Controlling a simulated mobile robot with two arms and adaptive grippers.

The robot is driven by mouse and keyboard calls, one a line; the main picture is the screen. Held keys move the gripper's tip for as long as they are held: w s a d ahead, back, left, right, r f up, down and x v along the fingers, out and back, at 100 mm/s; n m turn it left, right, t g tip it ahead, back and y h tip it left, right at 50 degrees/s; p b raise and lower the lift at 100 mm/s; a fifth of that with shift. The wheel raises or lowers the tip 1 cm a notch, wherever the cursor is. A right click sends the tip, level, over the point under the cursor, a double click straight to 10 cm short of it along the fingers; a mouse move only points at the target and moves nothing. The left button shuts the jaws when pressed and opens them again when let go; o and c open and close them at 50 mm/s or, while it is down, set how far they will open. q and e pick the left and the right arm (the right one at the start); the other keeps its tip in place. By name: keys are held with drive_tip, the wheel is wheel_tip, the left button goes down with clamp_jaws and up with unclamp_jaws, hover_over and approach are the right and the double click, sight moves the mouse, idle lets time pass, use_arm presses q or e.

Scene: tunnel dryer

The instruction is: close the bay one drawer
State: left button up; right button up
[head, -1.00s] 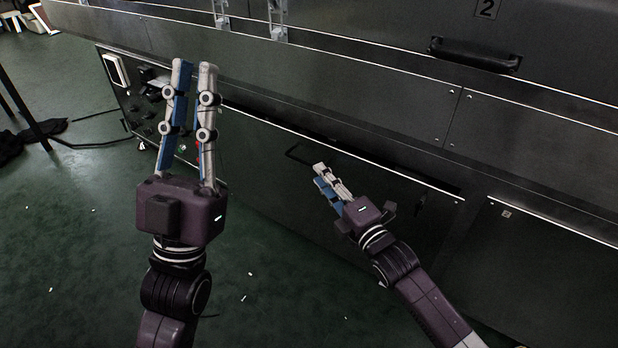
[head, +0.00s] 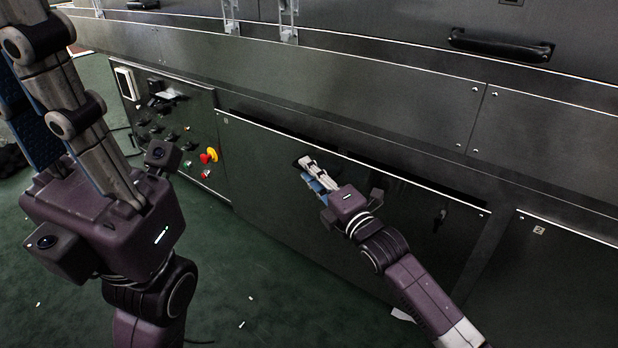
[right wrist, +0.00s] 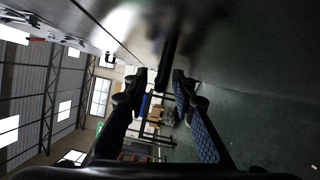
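The drawer with the dark front panel (head: 262,190) is in the middle of the head view. A dark strip shows behind its bright top edge, so it stands slightly out from the machine. My right gripper (head: 309,171) is at the drawer's front, by the handle. In the right wrist view a dark bar, seemingly the handle (right wrist: 170,50), runs between the fingers of this gripper (right wrist: 160,78), with space visible beside it. My left gripper (head: 45,95) is large at the left of the head view, away from the drawer. Its fingertips are cut off or hidden.
A control panel (head: 150,125) with a red and yellow knob (head: 209,155) is left of the drawer. A black handle (head: 500,45) sits on the upper panel. Another front panel (head: 545,275) adjoins at the right. Green floor (head: 240,270) lies open in front.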

drive_tip(key=shift+w+a, duration=0.15)
drive_tip(key=shift+w, duration=0.15)
drive_tip(key=shift+c, duration=0.5)
clamp_jaws()
